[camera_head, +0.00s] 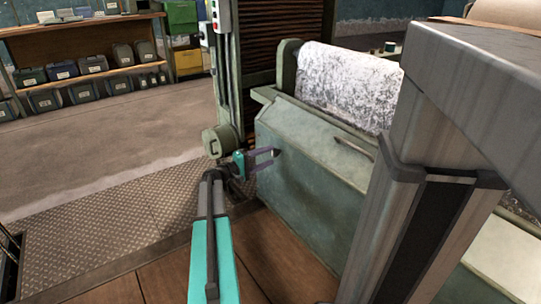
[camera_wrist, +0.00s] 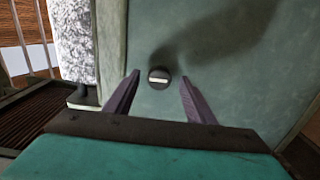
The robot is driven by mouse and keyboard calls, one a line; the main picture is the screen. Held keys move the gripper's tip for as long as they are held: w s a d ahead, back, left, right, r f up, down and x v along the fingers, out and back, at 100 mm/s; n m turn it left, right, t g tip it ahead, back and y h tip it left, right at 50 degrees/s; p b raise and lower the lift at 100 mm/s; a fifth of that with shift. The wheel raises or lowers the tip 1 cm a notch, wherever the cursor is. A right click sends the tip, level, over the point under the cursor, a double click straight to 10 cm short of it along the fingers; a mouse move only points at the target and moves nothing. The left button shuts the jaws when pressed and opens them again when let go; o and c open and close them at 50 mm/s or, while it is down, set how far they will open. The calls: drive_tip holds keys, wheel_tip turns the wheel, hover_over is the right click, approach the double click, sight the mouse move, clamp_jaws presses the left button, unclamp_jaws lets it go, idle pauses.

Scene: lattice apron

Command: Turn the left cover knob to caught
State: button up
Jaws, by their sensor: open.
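The left cover knob (camera_wrist: 159,78) is a small dark round knob with a pale bar across its face, lying about level in the wrist view. It sits on the green cover panel (camera_wrist: 225,60). In the head view the cover (camera_head: 305,150) is the front of the green machine, and the knob (camera_head: 276,153) shows as a small dark spot near its left end. My gripper (camera_wrist: 158,95) is open, its two purple fingers spread left and right of the knob. In the head view my gripper (camera_head: 275,158) points at the cover's left end. Whether the fingers touch the panel cannot be told.
A handle (camera_head: 353,147) sits on the cover further right. A speckled white roll (camera_head: 347,85) lies above it. A green post with a control box (camera_head: 220,15) stands left of the machine. Shelves with several containers (camera_head: 90,65) stand at the back left. Open floor (camera_head: 110,140) lies between.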

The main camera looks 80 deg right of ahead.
drive_tip(key=p+v, duration=0.3)
drive_tip(key=v, duration=0.8)
drive_tip(key=shift+w+a, duration=0.1)
